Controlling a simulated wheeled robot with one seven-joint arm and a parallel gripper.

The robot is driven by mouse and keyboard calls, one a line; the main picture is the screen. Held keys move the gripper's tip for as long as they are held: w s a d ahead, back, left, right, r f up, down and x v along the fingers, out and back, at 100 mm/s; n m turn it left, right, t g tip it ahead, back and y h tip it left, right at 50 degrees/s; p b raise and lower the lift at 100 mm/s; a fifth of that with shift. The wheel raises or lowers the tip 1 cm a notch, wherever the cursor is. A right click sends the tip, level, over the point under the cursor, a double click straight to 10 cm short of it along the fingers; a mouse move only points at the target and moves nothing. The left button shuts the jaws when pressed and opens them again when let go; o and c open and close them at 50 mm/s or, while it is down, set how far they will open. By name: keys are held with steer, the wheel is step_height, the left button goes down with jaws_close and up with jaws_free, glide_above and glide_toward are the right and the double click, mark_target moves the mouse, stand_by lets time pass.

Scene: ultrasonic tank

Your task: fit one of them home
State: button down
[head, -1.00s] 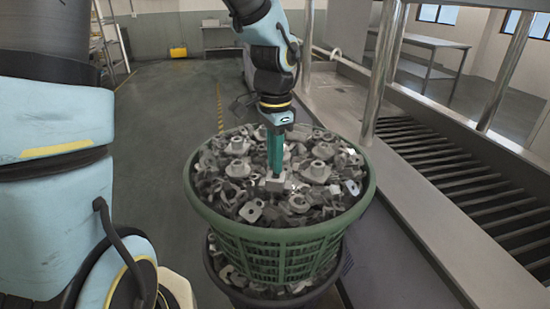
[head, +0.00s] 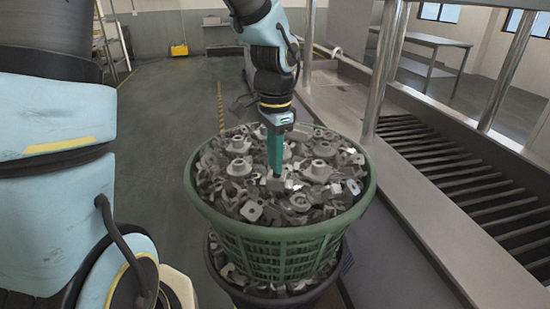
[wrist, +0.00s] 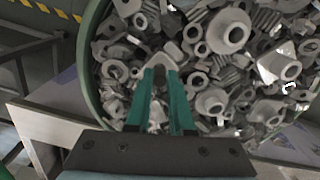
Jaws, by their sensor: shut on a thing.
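Many loose grey metal parts fill a green plastic basket (head: 283,236), heaped near its rim; several have a round boss on a flat flange, one such part (head: 321,172) lying right of my gripper. My gripper (head: 276,174) points straight down into the heap, near the middle of the basket. Its teal fingers are shut on a small grey metal part (head: 275,184), which is hard to separate from the parts around it. In the wrist view, the fingers (wrist: 163,71) reach in over the near rim, and the parts beneath them are partly hidden.
A dark tub (head: 262,299) with more parts stands under the basket. At right is a steel bench (head: 418,232) with metal posts and a slatted bed (head: 465,180). The floor (head: 165,150) at left is open.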

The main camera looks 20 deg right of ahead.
steer(key=shift+f+b, duration=0.4)
steer(key=shift+f, duration=0.6)
stand_by(1.3)
steer(key=c, duration=0.9)
jaws_free()
steer(key=shift+o, duration=0.7)
steer(key=shift+r, duration=0.2)
steer(key=shift+o, duration=0.2)
step_height(320, 180, up, 11)
steer(key=b, duration=0.1)
steer(key=shift+f, duration=0.2)
